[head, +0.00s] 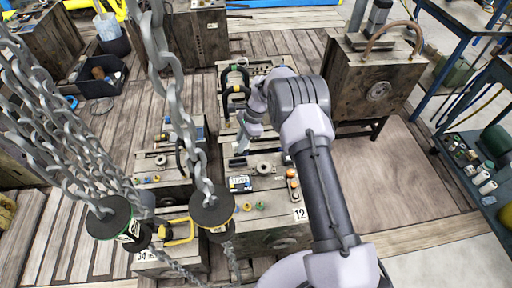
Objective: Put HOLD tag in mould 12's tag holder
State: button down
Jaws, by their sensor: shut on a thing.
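Mould 12 (270,214) is a worn steel block in the lower middle, with a white "12" label (299,214) on its front right corner. A small white and dark card (240,183) lies on its top at the left; I cannot read it or tell whether it is the HOLD tag or sits in a holder. My gripper (242,144) points down above the far left part of mould 12. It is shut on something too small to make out. The tag holder is not clearly distinguishable. My arm hides part of mould 12's right side.
Chains hang at the left, with dark round weights (211,211) near mould 12's left side. Another mould (374,78) stands at the back right on a stand. A blue bench (489,206) is at the right. Wooden floor lies bare at right.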

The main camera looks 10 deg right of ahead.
jog(key=w+f+m, duration=0.1)
jog(key=a+f+m, duration=0.1)
jog(key=w+f+m+t, duration=0.1)
jog(key=shift+w+a+f, duration=0.2)
jog(key=shift+w+a, duration=0.15)
jog(key=shift+a, duration=0.05)
jog(key=shift+f+b, duration=1.45)
jog(key=shift+f, duration=0.95)
jog(key=shift+r, duration=0.1)
jog(key=shift+b, duration=0.35)
jog(key=shift+f+b, duration=0.5)
jog(key=shift+f+b, duration=0.55)
jog(key=shift+b, duration=0.05)
jog(key=shift+f+b, duration=0.55)
